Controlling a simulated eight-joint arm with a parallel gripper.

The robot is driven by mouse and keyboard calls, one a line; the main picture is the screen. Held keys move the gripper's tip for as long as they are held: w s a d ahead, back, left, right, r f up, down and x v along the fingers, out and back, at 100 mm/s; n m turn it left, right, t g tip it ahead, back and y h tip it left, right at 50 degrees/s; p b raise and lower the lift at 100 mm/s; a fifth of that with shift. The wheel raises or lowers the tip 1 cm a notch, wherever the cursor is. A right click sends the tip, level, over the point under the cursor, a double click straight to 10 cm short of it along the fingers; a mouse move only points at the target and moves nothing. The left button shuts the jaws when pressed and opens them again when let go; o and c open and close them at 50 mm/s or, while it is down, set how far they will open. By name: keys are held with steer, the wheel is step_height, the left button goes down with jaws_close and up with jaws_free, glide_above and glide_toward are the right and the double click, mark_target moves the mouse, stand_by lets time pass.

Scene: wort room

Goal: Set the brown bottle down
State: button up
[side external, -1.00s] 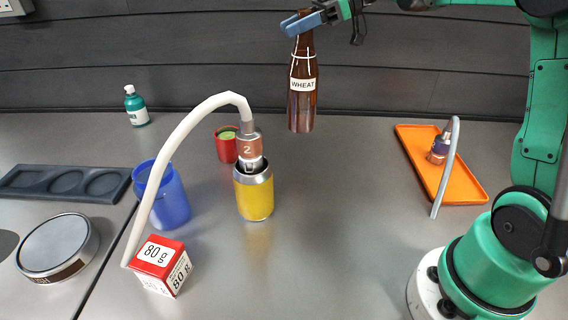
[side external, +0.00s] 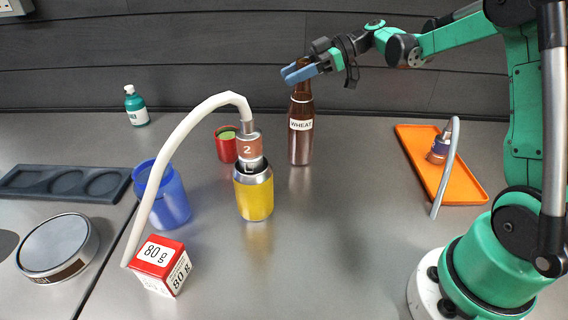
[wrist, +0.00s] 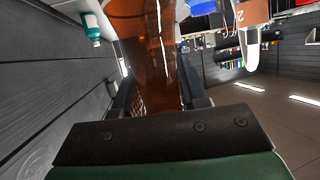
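The brown bottle (side external: 300,145) with a white "WHEAT" label stands upright in the side external view, its base at or very close to the grey worktop. My gripper (side external: 299,72) is shut on its neck from the right. In the wrist view the brown bottle (wrist: 150,50) fills the space between the two fingers of my gripper (wrist: 160,98). Whether the base fully touches the worktop is hard to tell.
A red cup (side external: 226,150) and a yellow can (side external: 254,196) with a white hose stand left of the bottle. An orange tray (side external: 462,192) lies to the right. A blue container (side external: 170,205) and a red-white box (side external: 160,268) are further left. The worktop between bottle and tray is clear.

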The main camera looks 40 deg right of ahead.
steer(key=o, duration=0.4)
steer(key=v, duration=1.2)
steer(key=s+a+f+m+h, duration=0.4)
steer(key=a+m+h, duration=0.1)
steer(key=a+h, duration=0.1)
steer(key=s+a+f+m+h, duration=0.4)
steer(key=s+a+m+h, duration=0.1)
steer(key=a, duration=0.4)
steer(key=shift+a+f+m+t+h, duration=0.3)
steer(key=shift+f+m+h, duration=0.1)
steer(key=shift+m, duration=0.4)
steer(key=shift+s, duration=0.1)
